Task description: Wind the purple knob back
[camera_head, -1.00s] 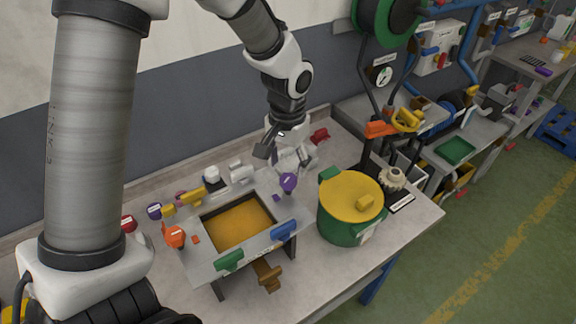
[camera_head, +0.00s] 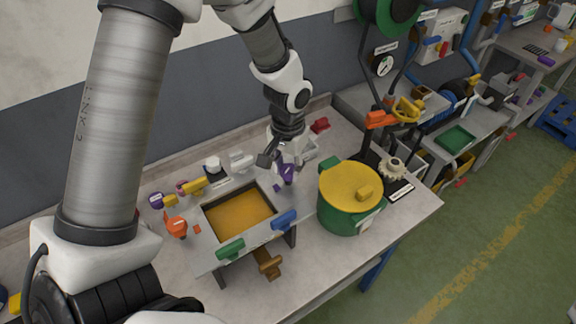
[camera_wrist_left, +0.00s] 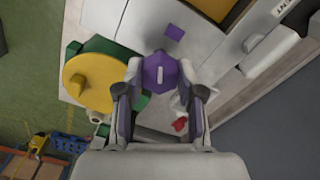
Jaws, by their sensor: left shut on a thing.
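The purple knob (camera_head: 287,171) is at the right end of the grey frame around the yellow-floored tray. In the left wrist view the knob (camera_wrist_left: 160,75) is many-sided, with a white line on its face, and sits between the two fingertips. My left gripper (camera_head: 278,161) comes down over the knob from behind and is shut on it; it also shows in the left wrist view (camera_wrist_left: 160,82). A small purple block (camera_wrist_left: 174,32) lies on the grey surface near the knob. The fingers partly hide the knob in the head view. My right gripper is not in view.
A green pot with a yellow lid (camera_head: 351,188) stands close to the right of the knob. A red piece (camera_head: 320,125) lies behind the gripper. The table's front right is clear.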

